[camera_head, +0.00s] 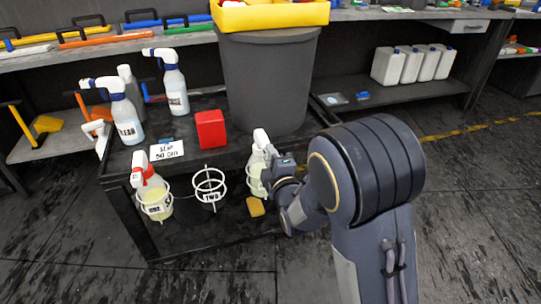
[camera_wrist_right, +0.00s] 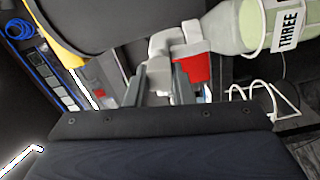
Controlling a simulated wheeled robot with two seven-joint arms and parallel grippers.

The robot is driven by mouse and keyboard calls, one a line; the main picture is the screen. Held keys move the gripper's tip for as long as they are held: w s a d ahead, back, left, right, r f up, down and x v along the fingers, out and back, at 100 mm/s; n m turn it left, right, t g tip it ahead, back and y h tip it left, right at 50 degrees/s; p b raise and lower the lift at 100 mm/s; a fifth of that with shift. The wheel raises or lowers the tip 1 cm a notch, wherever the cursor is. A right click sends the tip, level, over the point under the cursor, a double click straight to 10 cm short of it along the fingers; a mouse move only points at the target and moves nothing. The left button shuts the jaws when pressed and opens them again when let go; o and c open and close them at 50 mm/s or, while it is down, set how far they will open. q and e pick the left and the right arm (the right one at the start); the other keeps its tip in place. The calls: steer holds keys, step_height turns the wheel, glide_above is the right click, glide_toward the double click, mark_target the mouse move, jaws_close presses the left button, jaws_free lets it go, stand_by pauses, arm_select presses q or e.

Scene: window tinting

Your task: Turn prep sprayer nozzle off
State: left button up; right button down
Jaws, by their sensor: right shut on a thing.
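The sprayer in the right-hand ring holder is a translucent bottle (camera_head: 256,178) with pale yellow-green liquid and a whitish head (camera_head: 261,139). My right gripper (camera_head: 273,160) is at the sprayer's upper right side. In the wrist view its two fingers (camera_wrist_right: 158,82) are shut on the end of the whitish sprayer head (camera_wrist_right: 166,42). The nozzle tip is hidden between the fingers, so its setting cannot be read. My left gripper is out of view.
An empty ring holder (camera_head: 209,188) stands left of the sprayer, then a red-and-white-headed sprayer (camera_head: 151,190). A yellow sponge (camera_head: 256,207) lies below. A red box (camera_head: 211,129), blue-headed sprayers (camera_head: 127,120) and a grey bin (camera_head: 268,80) stand behind. Open floor lies right.

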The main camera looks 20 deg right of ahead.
steer(key=shift+n, duration=0.8)
steer(key=c, duration=1.2)
jaws_free()
steer(key=shift+c, duration=0.2)
steer(key=s+p, duration=0.1)
steer(key=s, duration=0.7)
steer(key=shift+w+d, duration=0.1)
steer(key=shift+d, duration=0.1)
